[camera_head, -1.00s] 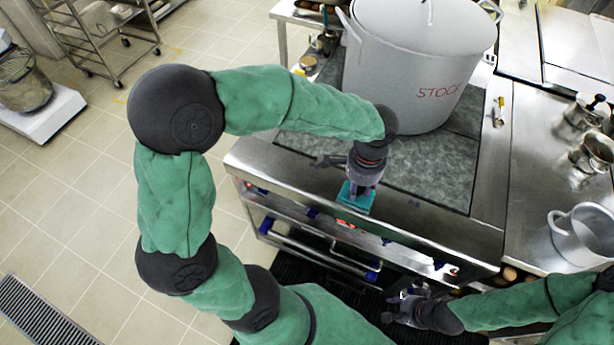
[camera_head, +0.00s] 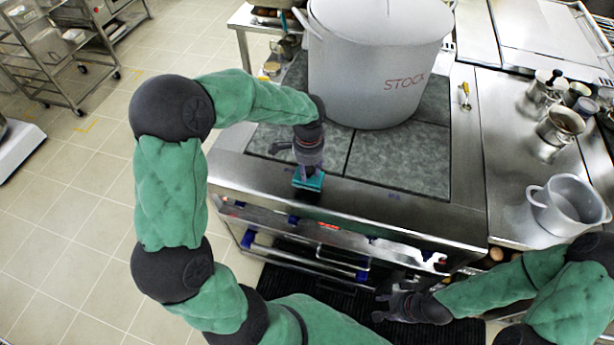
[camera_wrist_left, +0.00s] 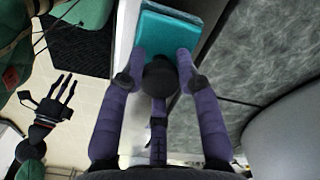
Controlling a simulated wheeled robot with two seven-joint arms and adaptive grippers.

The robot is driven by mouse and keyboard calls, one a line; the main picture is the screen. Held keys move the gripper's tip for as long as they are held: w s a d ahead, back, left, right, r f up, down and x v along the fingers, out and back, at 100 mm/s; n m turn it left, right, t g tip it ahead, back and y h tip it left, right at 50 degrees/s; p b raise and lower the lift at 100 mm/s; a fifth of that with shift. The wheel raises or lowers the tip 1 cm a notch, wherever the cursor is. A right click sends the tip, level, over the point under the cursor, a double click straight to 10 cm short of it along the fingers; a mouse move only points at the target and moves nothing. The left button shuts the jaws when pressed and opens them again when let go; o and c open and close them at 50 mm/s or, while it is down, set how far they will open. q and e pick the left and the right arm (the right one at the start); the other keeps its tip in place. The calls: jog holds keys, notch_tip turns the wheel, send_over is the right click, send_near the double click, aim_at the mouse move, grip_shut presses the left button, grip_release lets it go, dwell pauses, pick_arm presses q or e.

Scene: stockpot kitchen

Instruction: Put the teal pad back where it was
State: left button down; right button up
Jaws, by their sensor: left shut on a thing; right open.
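The teal pad (camera_head: 308,181) is held in my left gripper (camera_head: 308,172) at the steel front rim of the stove (camera_head: 370,205). In the left wrist view, the pad (camera_wrist_left: 165,38) shows at the fingertips, with my purple-grey left fingers (camera_wrist_left: 160,75) shut on its near part. I cannot tell whether the pad touches the rim. My right gripper (camera_head: 388,305) is open and empty, low in front of the stove. It also shows in the left wrist view (camera_wrist_left: 58,98).
A large grey stockpot (camera_head: 375,60) marked STOCK stands on the stone stove top behind the pad. A smaller pot (camera_head: 567,205) stands on the right counter. Rails with blue fittings (camera_head: 300,255) run below the stove's front. The front stone plates (camera_head: 395,160) are clear.

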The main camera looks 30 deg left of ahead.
pick_arm(q)
jog(key=shift+w+a+f, duration=0.15)
jog(key=shift+a+f, duration=0.15)
jog(key=shift+f, duration=0.2)
jog(key=shift+f+b, duration=0.65)
jog(key=shift+f, duration=0.85)
jog(key=shift+f, duration=0.1)
jog(key=c, duration=0.9)
grip_release()
notch_tip(320, 180, up, 12)
jog(key=p, duration=0.3)
